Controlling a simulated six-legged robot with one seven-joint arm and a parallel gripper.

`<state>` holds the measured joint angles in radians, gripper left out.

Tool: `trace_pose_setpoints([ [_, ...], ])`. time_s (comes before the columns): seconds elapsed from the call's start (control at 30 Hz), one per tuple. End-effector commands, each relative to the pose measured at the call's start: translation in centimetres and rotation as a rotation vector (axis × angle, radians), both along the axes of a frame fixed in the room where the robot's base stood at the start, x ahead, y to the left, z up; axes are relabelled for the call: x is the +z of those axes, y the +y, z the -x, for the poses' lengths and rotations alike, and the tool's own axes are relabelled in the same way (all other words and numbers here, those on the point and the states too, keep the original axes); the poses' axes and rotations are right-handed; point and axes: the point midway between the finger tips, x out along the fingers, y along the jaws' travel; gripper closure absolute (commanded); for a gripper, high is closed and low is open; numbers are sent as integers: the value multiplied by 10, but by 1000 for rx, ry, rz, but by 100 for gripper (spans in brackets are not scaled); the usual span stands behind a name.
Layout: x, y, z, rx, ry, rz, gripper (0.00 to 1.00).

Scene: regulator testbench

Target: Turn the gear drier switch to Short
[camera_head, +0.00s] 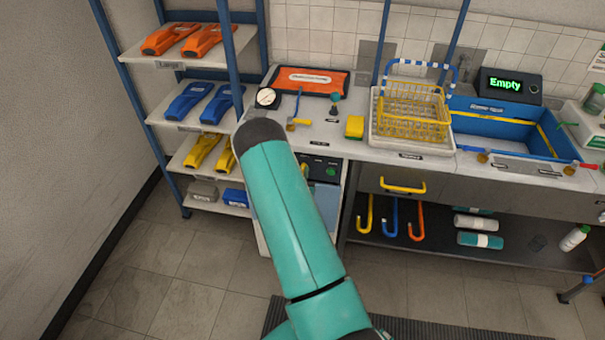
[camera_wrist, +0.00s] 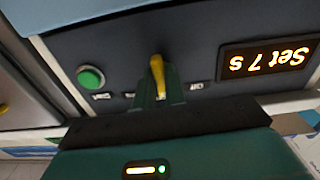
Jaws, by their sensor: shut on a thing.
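The gear drier's dark panel (camera_wrist: 205,40) fills the upper wrist view, which shows it upside down. Its yellow switch handle (camera_wrist: 157,70) stands near the middle, nearly upright in the picture and tilted slightly. My gripper (camera_wrist: 160,95) is shut on the yellow handle, with dark green fingers on either side of its lower part. Small white labels lie around the switch, too small to read. The display (camera_wrist: 268,60) reads "Set 7 s".
A green button (camera_wrist: 90,78) sits left of the switch in the wrist view. The counter (camera_head: 375,152) above holds a yellow basket (camera_head: 415,105) and a blue bin (camera_head: 500,143). A shelf rack (camera_head: 185,122) stands left of the drier. The floor in front is mostly clear.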

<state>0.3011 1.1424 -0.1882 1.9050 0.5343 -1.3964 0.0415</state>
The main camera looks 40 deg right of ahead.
Motion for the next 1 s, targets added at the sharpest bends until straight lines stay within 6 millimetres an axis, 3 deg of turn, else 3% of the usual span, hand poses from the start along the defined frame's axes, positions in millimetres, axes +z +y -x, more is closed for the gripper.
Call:
trace_pose_setpoints([
  [0.6, 1, 1, 0, 1, -46, -33, 100],
  [0.63, 1, 1, 0, 1, -46, -33, 86],
  [0.73, 1, 1, 0, 1, -45, -32, 67],
  [1.0, 0, 1, 0, 0, -44, -33, 66],
])
